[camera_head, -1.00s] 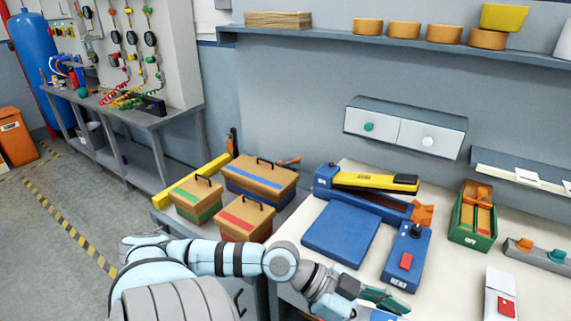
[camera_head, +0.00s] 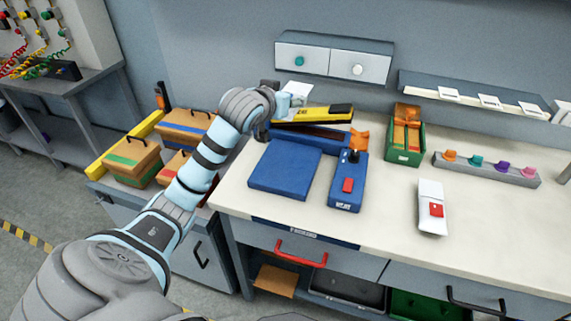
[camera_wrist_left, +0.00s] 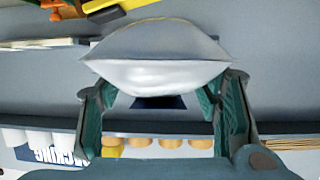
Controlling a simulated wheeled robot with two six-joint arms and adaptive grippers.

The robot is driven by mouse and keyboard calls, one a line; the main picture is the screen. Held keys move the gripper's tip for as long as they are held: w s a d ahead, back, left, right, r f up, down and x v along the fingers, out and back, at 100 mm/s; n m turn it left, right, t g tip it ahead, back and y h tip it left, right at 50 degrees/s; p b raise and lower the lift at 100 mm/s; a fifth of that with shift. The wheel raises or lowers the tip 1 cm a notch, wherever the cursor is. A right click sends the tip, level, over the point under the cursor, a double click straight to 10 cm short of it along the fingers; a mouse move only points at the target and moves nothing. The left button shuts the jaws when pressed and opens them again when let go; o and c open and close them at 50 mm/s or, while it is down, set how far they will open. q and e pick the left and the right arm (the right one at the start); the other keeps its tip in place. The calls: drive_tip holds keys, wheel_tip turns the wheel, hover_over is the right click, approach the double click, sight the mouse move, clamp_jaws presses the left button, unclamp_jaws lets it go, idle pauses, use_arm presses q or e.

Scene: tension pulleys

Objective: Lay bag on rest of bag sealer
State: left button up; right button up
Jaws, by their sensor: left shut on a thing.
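The bag sealer stands on the white bench, with a yellow arm (camera_head: 310,116) and a blue flat plate (camera_head: 285,167) in front of it. My left gripper (camera_wrist_left: 163,105) is shut on a pale, pillow-shaped bag (camera_wrist_left: 155,58), which spans its green fingers in the left wrist view. In the head view my left wrist is at the sealer's left end, and a white patch of the bag (camera_head: 299,88) shows above the yellow arm. The bag appears held up, apart from the sealer. My right gripper is not in view.
A blue control box (camera_head: 348,180) with a red button stands right of the plate. A green bin (camera_head: 405,140), a grey rack (camera_head: 487,169) and a white device (camera_head: 432,207) stand further right. Wall drawers (camera_head: 332,60) hang behind. The bench front is mostly clear.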

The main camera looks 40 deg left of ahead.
use_arm(q)
drive_tip(key=f+b, duration=0.1)
drive_tip(key=f, duration=0.5)
drive_tip(key=f+b, duration=0.2)
drive_tip(key=f, duration=0.5)
drive_tip(key=f+b, duration=0.1)
drive_tip(key=f, duration=0.5)
drive_tip(key=shift+a+f, duration=0.25)
drive_tip(key=shift+f, duration=0.05)
drive_tip(key=o, duration=1.3)
drive_tip(key=shift+s+r, duration=0.1)
drive_tip(key=p+v, duration=0.2)
drive_tip(key=v, duration=0.9)
drive_tip(key=shift+s+d+r, duration=0.2)
drive_tip(key=shift+s, duration=0.1)
